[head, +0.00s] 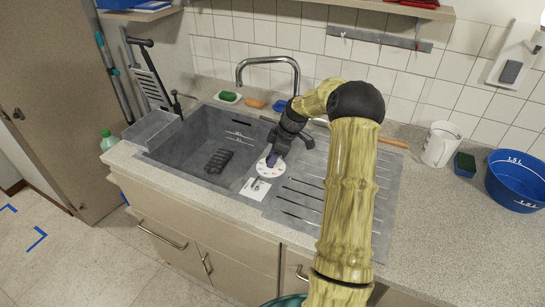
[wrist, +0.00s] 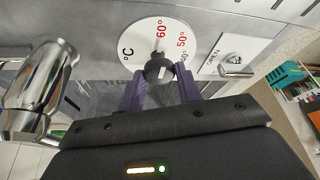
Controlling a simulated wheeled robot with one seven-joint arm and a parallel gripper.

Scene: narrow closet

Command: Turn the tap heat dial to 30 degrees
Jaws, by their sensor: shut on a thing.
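The tap heat dial is a round white plate (head: 265,171) on the counter strip between the sink bowl and the drainboard. In the wrist view the dial plate (wrist: 138,45) shows °C and red marks of 60°, 50° and, partly hidden, 40°. Its black centre knob (wrist: 159,69) has a pale mark on it. My gripper (wrist: 160,88) has its purple fingers shut on the knob, one on each side. In the head view my gripper (head: 272,160) comes down onto the dial from above. The lower dial and any 30° mark are hidden.
A white OPEN plate (wrist: 243,45) with a chrome lever (wrist: 232,64) sits beside the dial. The chrome tap (head: 268,61) arches behind the sink (head: 170,152); a black object (head: 219,160) lies inside. A white jug (head: 440,145) and blue basin (head: 517,182) stand right.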

